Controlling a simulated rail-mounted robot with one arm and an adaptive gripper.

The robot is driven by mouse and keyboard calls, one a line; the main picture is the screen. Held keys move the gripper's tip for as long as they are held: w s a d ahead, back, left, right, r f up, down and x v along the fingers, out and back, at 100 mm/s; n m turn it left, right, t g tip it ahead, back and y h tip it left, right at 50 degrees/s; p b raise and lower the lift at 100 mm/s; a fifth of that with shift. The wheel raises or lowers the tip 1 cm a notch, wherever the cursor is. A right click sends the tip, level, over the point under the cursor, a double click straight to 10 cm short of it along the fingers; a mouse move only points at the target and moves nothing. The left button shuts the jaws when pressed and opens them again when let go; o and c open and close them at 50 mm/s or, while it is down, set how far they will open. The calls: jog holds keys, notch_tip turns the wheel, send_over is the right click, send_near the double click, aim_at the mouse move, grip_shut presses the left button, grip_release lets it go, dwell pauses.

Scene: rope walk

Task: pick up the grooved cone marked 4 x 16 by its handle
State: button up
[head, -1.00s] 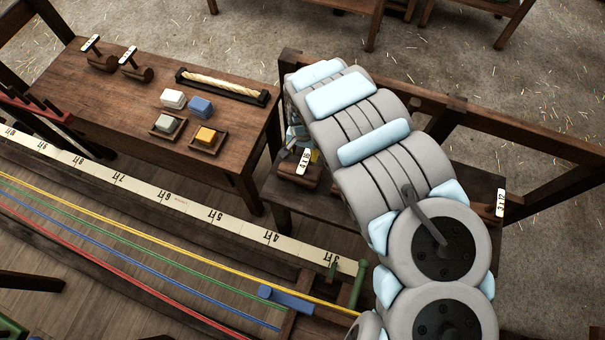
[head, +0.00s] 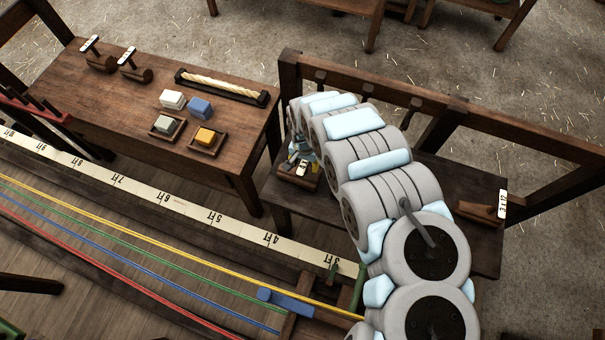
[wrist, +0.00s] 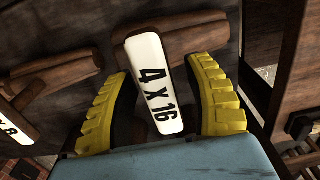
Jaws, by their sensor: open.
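The cone marked 4 x 16 (wrist: 185,37) is brown wood with a white-labelled handle (wrist: 155,85). In the wrist view the handle stands between the two yellow fingers of my gripper (wrist: 163,66), which are open, one on each side.
A cone marked 3 x 12 (head: 482,211) lies at the right of the same bench (head: 325,207). Another cone (wrist: 62,78) shows left in the wrist view. The left bench (head: 225,150) holds two cones, a rope piece (head: 222,86) and coloured blocks. A wooden rail (head: 370,82) runs behind.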

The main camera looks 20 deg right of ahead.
jog(key=shift+f, duration=1.25)
jog(key=shift+c, duration=0.2)
grip_shut()
